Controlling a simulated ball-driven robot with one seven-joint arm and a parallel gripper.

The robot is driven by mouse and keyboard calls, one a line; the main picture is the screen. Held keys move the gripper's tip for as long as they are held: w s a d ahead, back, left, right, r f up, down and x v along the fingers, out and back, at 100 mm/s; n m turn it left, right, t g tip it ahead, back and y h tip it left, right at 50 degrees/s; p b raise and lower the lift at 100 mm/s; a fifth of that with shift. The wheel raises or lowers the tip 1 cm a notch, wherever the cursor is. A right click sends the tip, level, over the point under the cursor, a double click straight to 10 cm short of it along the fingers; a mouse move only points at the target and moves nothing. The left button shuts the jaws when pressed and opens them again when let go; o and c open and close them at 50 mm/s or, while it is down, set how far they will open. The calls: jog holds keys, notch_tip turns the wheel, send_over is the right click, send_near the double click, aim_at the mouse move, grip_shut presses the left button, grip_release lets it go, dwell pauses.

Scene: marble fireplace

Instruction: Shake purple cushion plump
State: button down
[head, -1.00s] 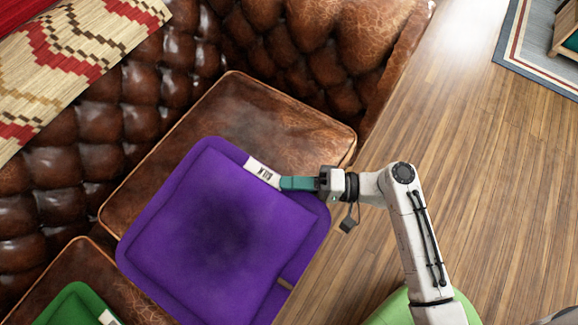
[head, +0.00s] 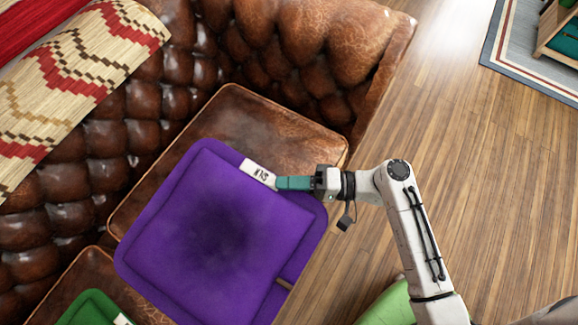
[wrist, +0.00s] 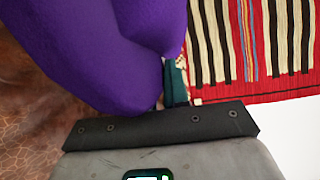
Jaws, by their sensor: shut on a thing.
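The purple cushion (head: 215,235) is a square with a darker middle and a raised border. In the head view it appears over the brown leather sofa seat (head: 240,110), covering much of it. A white label (head: 258,172) shows at its upper right edge. My gripper (head: 290,183) is shut on the cushion at this edge, beside the label. In the wrist view the cushion (wrist: 100,45) fills the upper left, and a teal finger (wrist: 175,80) shows beside it; the grip itself is mostly hidden there.
A green cushion (head: 92,308) lies on the seat at lower left. A patterned blanket (head: 90,80) hangs over the tufted sofa back (head: 130,130). Open wooden floor (head: 480,170) lies to the right, with a rug (head: 510,65) at upper right.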

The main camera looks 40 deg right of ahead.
notch_tip(320, 180, up, 6)
jog(key=p, duration=0.4)
notch_tip(320, 180, down, 8)
jog(key=r+b, duration=0.1)
jog(key=b, duration=0.4)
notch_tip(320, 180, up, 7)
jog(key=p, duration=0.7)
notch_tip(320, 180, down, 7)
jog(key=b, duration=0.5)
jog(key=shift+f, duration=0.15)
notch_tip(320, 180, up, 7)
jog(key=p, duration=0.6)
notch_tip(320, 180, down, 7)
jog(key=b, duration=0.5)
